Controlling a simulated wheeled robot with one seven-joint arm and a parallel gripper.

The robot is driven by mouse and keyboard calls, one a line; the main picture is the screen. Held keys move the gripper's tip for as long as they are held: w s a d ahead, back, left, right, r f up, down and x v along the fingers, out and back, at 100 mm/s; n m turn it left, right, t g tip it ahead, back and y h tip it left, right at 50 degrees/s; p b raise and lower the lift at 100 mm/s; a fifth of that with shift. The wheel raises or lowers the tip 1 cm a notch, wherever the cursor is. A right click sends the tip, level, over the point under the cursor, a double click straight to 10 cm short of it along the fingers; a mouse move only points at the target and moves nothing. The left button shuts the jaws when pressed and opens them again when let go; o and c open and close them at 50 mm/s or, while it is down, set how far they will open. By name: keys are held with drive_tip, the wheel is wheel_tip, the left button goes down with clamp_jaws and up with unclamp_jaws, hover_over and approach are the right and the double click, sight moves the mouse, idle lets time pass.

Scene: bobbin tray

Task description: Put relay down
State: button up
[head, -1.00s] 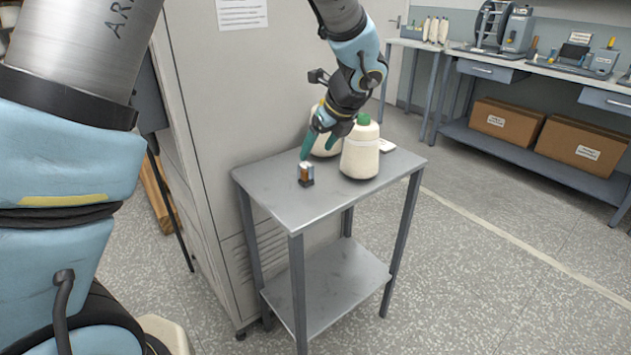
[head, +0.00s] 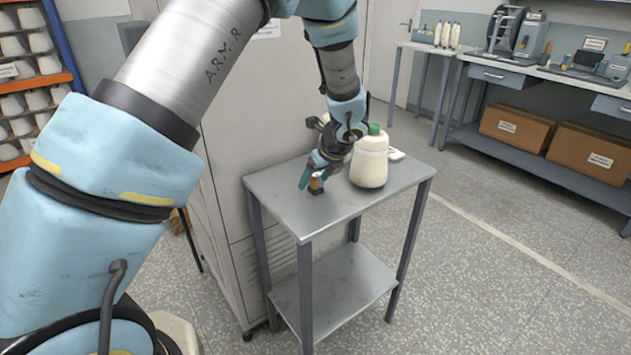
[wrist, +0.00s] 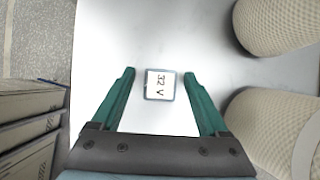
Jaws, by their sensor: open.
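The relay (wrist: 160,85) is a small block with a pale top marked "32 V". It stands on the grey metal table (head: 290,205), near its left part. My gripper (wrist: 159,76) is open, with one green finger on each side of the relay and a gap between each finger and it. In the head view the relay (head: 316,186) is partly hidden behind my gripper (head: 309,181).
A cream yarn cone with a green top (head: 369,165) stands close to the right of my gripper. A second cone (wrist: 275,125) shows beside it in the wrist view. A grey cabinet (head: 225,170) borders the table on the left. The table's front part is clear.

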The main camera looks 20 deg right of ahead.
drive_tip(key=shift+c, duration=0.3)
clamp_jaws()
idle(0.3)
